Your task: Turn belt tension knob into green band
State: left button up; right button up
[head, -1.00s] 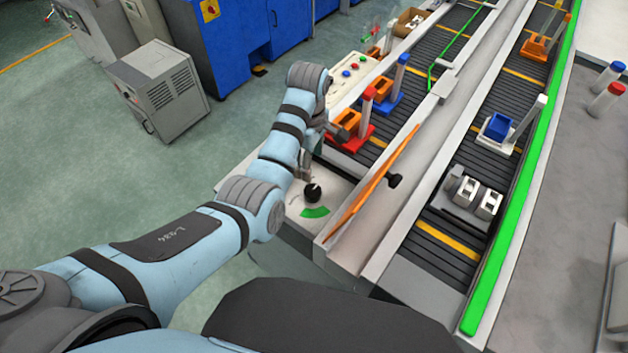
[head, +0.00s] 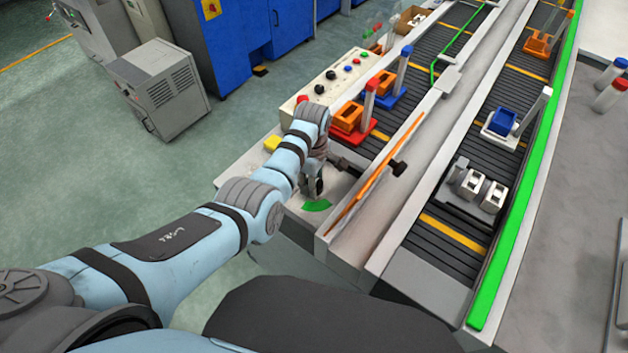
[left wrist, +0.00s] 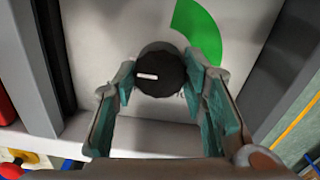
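The black belt tension knob (left wrist: 160,72) is between the two fingertips of my left gripper (left wrist: 158,84) in the left wrist view. Its white mark lies on the left part of its face, away from the green band. The green band (left wrist: 200,30) is a curved strip on the pale panel, up and right of the knob. In the head view my left gripper (head: 312,186) is down over the knob and mostly hides it; the green band (head: 317,205) shows just below. The fingers are apart, with a narrow gap seen at the knob's left side. My right gripper is not in view.
An orange strip (head: 374,176) with a black knob (head: 398,168) stands right of the panel. A red-based fixture (head: 357,128) and a control box (head: 325,84) lie beyond the gripper. A yellow block (head: 272,143) sits at the panel's left edge.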

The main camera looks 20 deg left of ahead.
pick_arm(q)
jog(key=c, duration=0.4)
jog(key=shift+o, duration=0.2)
